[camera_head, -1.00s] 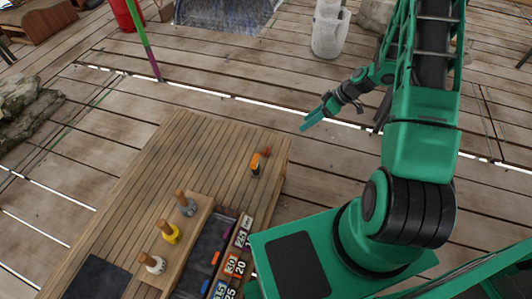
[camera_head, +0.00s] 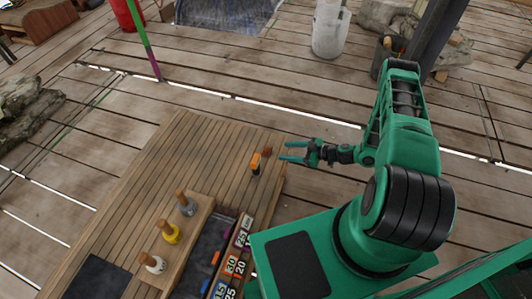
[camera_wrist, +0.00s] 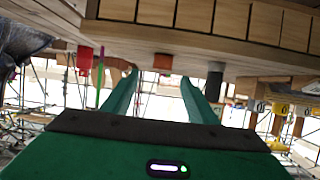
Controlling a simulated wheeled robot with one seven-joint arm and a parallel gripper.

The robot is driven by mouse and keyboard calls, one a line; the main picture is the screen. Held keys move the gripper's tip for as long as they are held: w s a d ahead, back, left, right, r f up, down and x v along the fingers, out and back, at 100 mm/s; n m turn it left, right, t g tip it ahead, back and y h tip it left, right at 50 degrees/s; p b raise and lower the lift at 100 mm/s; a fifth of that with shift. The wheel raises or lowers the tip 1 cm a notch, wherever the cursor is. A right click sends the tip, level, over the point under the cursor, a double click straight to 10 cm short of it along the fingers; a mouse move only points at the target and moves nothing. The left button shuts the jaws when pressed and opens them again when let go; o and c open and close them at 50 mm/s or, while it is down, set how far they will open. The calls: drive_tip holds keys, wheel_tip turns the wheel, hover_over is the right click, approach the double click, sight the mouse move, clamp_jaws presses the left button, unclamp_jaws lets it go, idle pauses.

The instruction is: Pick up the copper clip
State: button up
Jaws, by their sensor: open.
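The copper clip (camera_head: 267,152) is a small reddish-brown piece standing near the far right edge of the wooden table (camera_head: 190,150). My gripper (camera_head: 291,151) is open and empty, just right of the clip at the table's edge, its fingers pointing left toward it. In the wrist view, which is upside down, a copper-brown block (camera_wrist: 163,62), apparently the clip, shows between the two green fingers (camera_wrist: 163,98), beyond their tips. The fingers do not touch it in the head view.
An orange-topped piece with a dark lower part (camera_head: 255,163) stands close to the clip, toward me. A wooden rack (camera_head: 185,232) holds grey, yellow and white pieces with wooden tops. Numbered tiles (camera_head: 236,262) lie beside a dark tray (camera_head: 208,240). The table's far left is clear.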

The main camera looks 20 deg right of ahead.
sight(270, 151)
drive_tip(key=x, duration=1)
drive_tip(key=shift+s+a+f, duration=0.1)
drive_tip(key=shift+a+f, duration=0.15)
drive_tip(key=c, duration=1.1)
